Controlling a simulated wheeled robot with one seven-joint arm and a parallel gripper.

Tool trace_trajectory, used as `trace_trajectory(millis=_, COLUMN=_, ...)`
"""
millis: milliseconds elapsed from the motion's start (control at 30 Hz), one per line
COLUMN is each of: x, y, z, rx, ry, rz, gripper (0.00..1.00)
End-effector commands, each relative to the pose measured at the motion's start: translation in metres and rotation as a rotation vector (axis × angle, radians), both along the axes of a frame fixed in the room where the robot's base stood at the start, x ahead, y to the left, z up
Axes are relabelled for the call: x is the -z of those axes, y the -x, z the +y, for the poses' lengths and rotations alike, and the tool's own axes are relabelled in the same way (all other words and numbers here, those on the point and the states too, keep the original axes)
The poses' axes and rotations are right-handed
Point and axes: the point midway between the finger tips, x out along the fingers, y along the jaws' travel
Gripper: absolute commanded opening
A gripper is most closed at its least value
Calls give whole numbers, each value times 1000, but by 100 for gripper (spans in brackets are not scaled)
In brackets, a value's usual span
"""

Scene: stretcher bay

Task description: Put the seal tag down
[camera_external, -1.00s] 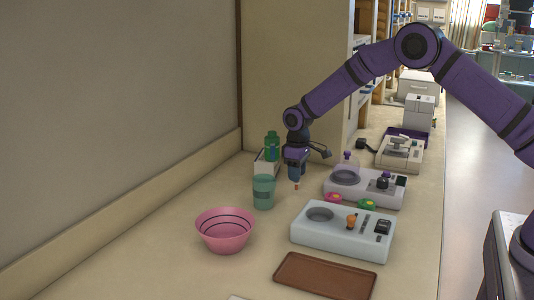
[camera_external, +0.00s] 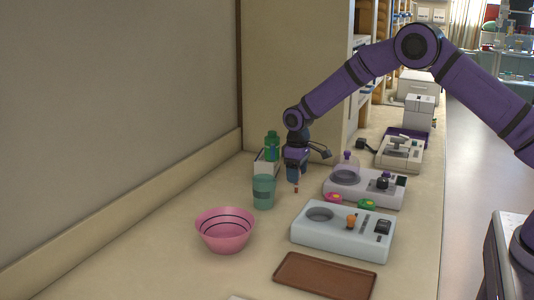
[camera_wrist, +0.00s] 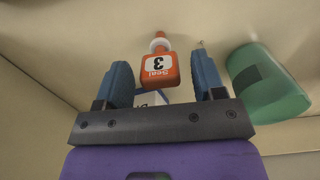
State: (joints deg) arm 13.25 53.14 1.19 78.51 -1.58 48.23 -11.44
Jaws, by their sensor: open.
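In the external view my gripper (camera_external: 293,180) points down over the counter, right of the green cup (camera_external: 263,192). The tag shows there as a small reddish bit (camera_external: 296,190) just under the fingertips. My gripper is open. I cannot tell whether the tag rests on the counter.
A green bottle (camera_external: 272,147) stands by a white box (camera_external: 261,168) behind the cup. A pink bowl (camera_external: 226,233) is front left, a brown tray (camera_external: 325,277) in front. Two device panels (camera_external: 340,240) (camera_external: 390,193) stand on the right. Counter between bowl and near panel is clear.

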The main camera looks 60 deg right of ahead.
Motion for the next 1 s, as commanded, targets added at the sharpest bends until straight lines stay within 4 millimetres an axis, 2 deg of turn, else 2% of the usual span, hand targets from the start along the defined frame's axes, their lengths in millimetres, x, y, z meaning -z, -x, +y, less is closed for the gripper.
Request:
trace_trajectory(millis=400, x=-80, y=0, z=0, rx=0, ry=0, rz=-3, gripper=63)
trace_trajectory(millis=600, x=-105, y=0, z=0, rx=0, ry=0, rz=-1, gripper=63)
trace_trajectory(millis=767, x=-117, y=2, z=2, rx=0, ry=0, rz=-3, gripper=63)
trace_trajectory(millis=867, x=-137, y=9, z=8, rx=-1, ry=4, rz=-16, gripper=63)
trace_trajectory(millis=1000, x=-185, y=34, z=26, rx=-3, ry=11, rz=-51, gripper=63)
